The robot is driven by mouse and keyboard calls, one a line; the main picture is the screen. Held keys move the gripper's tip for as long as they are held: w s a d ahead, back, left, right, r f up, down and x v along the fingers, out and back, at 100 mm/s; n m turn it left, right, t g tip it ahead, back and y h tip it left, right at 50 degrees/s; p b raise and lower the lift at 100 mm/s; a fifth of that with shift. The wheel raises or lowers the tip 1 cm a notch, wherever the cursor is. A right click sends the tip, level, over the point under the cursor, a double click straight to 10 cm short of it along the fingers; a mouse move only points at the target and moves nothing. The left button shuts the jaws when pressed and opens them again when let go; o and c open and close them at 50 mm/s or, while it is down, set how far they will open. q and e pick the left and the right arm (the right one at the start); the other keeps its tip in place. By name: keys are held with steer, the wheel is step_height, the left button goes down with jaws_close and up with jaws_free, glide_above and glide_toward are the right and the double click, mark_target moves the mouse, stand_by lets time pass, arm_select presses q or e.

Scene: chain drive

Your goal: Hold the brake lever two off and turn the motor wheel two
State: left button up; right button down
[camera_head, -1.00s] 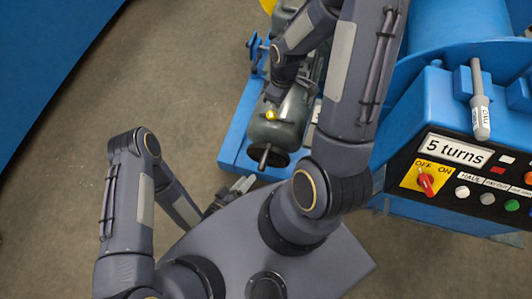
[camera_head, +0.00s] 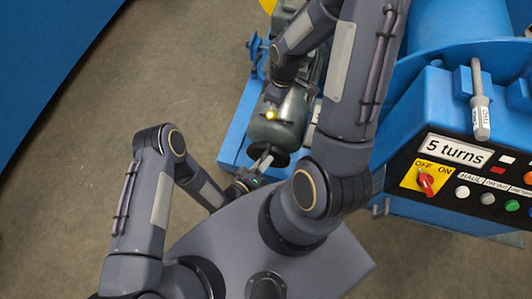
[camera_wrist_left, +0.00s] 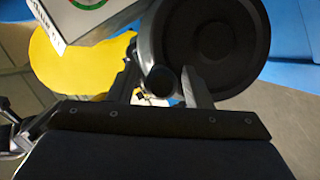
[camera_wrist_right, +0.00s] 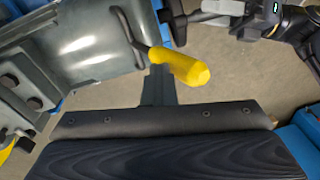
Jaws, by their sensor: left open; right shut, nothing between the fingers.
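The motor wheel is the dark disc (camera_head: 276,158) on the near end of the grey-green motor (camera_head: 277,128). It fills the top of the left wrist view (camera_wrist_left: 210,45), with a dark round handle (camera_wrist_left: 160,82) on its near side. My left gripper (camera_wrist_left: 160,85) is open, its fingers on either side of this handle with gaps showing. The brake lever has a yellow end (camera_head: 271,115), large in the right wrist view (camera_wrist_right: 182,66). My right gripper (camera_wrist_right: 158,85) is shut with nothing between its fingers. Its fingertips are beside the yellow end; whether they touch it is unclear.
A blue control box (camera_head: 440,120) at right carries a "5 turns" display (camera_head: 459,150), a red OFF/ON switch (camera_head: 427,182) and several buttons. A blue base frame (camera_head: 236,145) lies under the motor. Bare floor (camera_head: 180,80) is free at left.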

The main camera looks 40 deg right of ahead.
arm_select(q)
steer(key=shift+x, duration=1.2)
jaws_close()
